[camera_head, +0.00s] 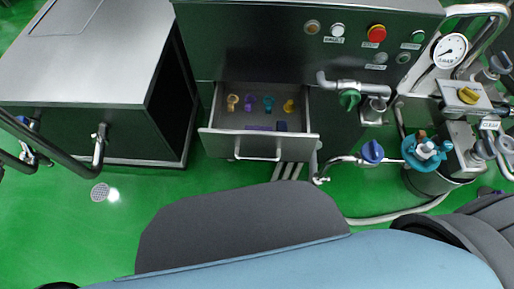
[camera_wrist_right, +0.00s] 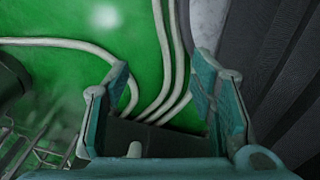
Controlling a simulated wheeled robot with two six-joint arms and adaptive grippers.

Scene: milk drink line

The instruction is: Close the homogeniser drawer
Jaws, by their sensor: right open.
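The homogeniser drawer (camera_head: 222,143) stands pulled out below the dark steel cabinet (camera_head: 250,45) in the head view. Its front faces me and carries a bar handle (camera_head: 238,150). Several small coloured parts, yellow, purple and teal, lie inside, with a purple block and a dark blue block nearer the front. My right gripper (camera_wrist_right: 160,92) shows in the right wrist view with its teal fingers apart and nothing between them. Green floor and pale hoses lie beyond it. The drawer cannot be made out in that view. My left gripper is not in view.
A steel cabinet (camera_head: 85,50) stands left of the drawer. Right of it are a tap with a green handle (camera_head: 349,98), a blue valve knob (camera_head: 372,151) and a pressure gauge (camera_head: 450,51). Pale hoses (camera_head: 400,213) run across the floor. Green floor (camera_head: 210,180) lies clear before the drawer.

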